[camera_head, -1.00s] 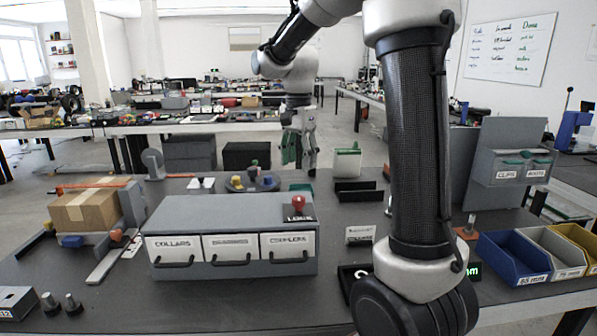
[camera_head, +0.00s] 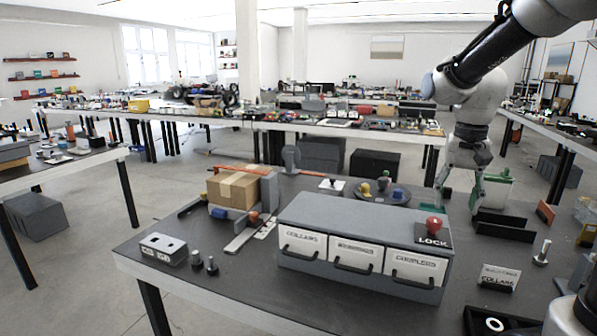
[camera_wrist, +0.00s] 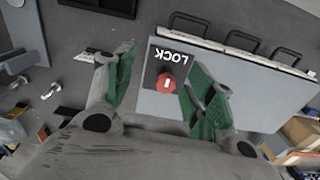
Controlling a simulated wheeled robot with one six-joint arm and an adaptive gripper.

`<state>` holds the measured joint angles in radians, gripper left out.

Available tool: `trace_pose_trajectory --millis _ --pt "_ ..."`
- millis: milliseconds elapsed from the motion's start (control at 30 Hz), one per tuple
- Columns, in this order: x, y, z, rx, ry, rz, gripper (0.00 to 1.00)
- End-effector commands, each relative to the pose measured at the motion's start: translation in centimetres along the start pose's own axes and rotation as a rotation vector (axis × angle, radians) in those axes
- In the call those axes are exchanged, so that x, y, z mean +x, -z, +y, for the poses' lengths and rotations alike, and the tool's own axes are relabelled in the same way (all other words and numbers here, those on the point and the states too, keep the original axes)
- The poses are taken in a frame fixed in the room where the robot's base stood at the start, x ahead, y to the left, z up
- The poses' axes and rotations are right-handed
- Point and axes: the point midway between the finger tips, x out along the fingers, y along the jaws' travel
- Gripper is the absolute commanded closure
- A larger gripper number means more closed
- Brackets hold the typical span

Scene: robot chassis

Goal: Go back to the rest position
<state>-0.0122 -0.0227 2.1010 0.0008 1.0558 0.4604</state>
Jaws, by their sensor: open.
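My gripper (camera_head: 461,196) hangs from my arm at the right of the head view, just behind the grey drawer cabinet (camera_head: 330,215). Its two green-padded fingers are spread apart with nothing between them. In the wrist view my gripper (camera_wrist: 163,88) also shows open, with the red LOCK knob (camera_wrist: 166,82) appearing between the fingers. The knob also shows in the head view (camera_head: 433,225), on top of the cabinet. The cabinet's labelled drawers look shut. The height of the fingers above the cabinet is hard to tell.
A cardboard box (camera_head: 233,189) stands left of the cabinet. A round tray (camera_head: 383,193) with coloured pieces lies behind it. The workbench's front left has small bolts and a grey block (camera_head: 163,249).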

Motion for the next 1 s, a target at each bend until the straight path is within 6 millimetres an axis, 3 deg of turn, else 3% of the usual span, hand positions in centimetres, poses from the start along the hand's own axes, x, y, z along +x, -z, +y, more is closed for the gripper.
trace_pose_trajectory --millis 300,500,700,1000 --pt "-1.3 -10.7 5.5 -0.419 0.039 0.154 0.45" --pt "-1.6 -15.2 7.8 -0.449 0.063 0.271 0.45" --pt "-3.0 -16.1 8.3 -0.443 0.082 0.354 0.45" --pt "-3.1 -16.1 8.3 -0.442 0.083 0.358 0.45"
